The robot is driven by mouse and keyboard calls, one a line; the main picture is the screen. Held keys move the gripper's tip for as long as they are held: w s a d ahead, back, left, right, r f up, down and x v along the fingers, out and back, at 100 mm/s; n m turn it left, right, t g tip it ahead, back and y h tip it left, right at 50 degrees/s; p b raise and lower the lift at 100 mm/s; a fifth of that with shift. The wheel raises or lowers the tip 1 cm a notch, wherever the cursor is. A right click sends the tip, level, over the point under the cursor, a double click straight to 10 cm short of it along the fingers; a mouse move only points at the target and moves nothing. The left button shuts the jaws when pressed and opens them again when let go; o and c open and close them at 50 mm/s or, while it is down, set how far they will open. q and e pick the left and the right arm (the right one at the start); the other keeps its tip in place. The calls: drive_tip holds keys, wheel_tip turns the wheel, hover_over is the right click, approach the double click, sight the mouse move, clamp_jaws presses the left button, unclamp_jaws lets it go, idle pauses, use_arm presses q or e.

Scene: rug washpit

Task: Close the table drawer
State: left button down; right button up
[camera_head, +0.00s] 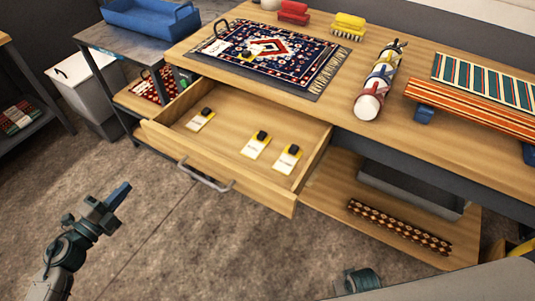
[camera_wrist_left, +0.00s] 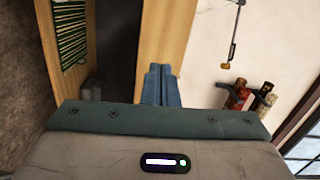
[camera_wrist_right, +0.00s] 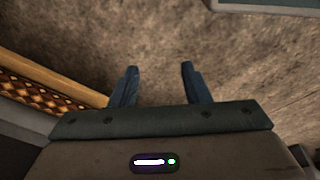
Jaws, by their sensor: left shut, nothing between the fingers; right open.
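The wooden table drawer (camera_head: 217,168) is pulled out from under the table top, and several yellow-and-white tags with black tops lie inside it. Its front carries a grey bar handle (camera_head: 205,178). My left gripper (camera_head: 118,195) is shut and empty, left of the drawer front and apart from it. Its closed blue fingers also show in the left wrist view (camera_wrist_left: 161,85). My right gripper (camera_wrist_right: 158,78) is open and empty above the carpet in the right wrist view. In the head view only part of my right arm shows at the bottom edge.
On the table top (camera_head: 425,140) lie a patterned rug (camera_head: 290,60), a rolled bundle (camera_head: 378,85) and a striped rug on a stand (camera_head: 475,105). A lower shelf holds a rolled runner (camera_head: 400,226). A white bin (camera_head: 85,85) stands left. The carpet before the drawer is clear.

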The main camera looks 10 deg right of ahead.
use_arm(q)
drive_tip(key=d+m+h, duration=0.1)
drive_tip(key=d+m, duration=0.1)
drive_tip(key=p, duration=0.3)
approach(171, 147)
drive_tip(key=shift+g, duration=0.3)
drive_tip(key=x, duration=0.5)
drive_tip(key=shift+w+d+r, duration=0.15)
drive_tip(key=shift+w+r, duration=0.05)
drive_tip(key=shift+r, duration=0.1)
drive_tip(key=shift+w+d+f, duration=0.1)
drive_tip(key=shift+w+d, duration=0.3)
drive_tip(key=shift+w, duration=0.1)
use_arm(e)
drive_tip(key=s+d+f, duration=0.1)
drive_tip(key=s+f, duration=0.4)
drive_tip(key=f, duration=0.3)
drive_tip(key=shift+f, duration=0.35)
use_arm(q)
drive_tip(key=shift+w, duration=0.1)
use_arm(e)
drive_tip(key=shift+d, duration=0.1)
